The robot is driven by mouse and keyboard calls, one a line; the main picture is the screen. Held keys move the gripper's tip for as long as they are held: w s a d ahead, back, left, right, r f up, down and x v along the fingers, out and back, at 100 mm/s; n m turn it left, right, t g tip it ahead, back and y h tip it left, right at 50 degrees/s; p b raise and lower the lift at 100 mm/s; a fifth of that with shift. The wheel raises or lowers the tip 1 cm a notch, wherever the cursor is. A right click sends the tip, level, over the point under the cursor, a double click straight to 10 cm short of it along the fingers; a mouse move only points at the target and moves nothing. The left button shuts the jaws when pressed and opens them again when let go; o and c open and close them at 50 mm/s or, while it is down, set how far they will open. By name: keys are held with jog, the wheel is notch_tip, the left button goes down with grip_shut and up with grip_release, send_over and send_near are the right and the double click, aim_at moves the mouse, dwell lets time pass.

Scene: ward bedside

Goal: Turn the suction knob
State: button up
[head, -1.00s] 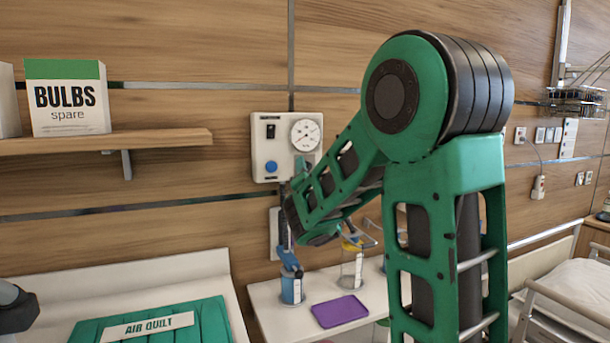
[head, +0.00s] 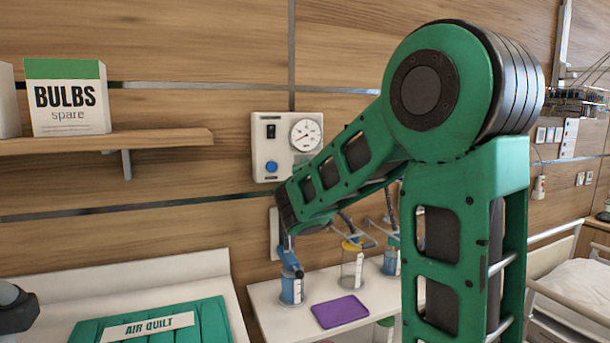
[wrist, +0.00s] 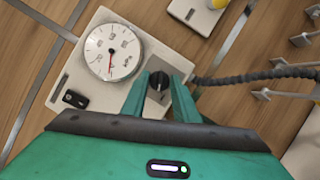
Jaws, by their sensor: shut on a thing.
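The suction knob (wrist: 158,85) is small, dark and round, with a pale mark. It shows in the wrist view on a grey patch of the white wall unit (wrist: 100,84), beside the gauge. My gripper (wrist: 160,88) has its two green fingers on either side of the knob and is shut on it. In the head view the wall unit (head: 261,148) hangs on the wood wall, and my arm hides the knob and gripper. The round gauge (wrist: 112,52) has its red needle pointing towards the lower edge of the wrist view.
Below are a blue-topped jar (head: 291,288), a yellow-topped jar (head: 352,266) and a purple tray (head: 340,311) on a white counter. A shelf (head: 110,141) is at left.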

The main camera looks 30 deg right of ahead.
jog(key=m+g, duration=0.1)
jog(key=m, duration=0.3)
jog(key=m+g+y, duration=0.1)
jog(key=m+g, duration=0.1)
jog(key=m, duration=0.2)
jog(key=shift+m+y, duration=0.3)
dwell(0.3)
jog(key=o, duration=1)
jog(key=shift+o, duration=0.2)
jog(key=shift+r, duration=0.1)
jog(key=v, duration=1)
jog(key=shift+s+a, duration=0.2)
jog(key=shift+s, duration=0.1)
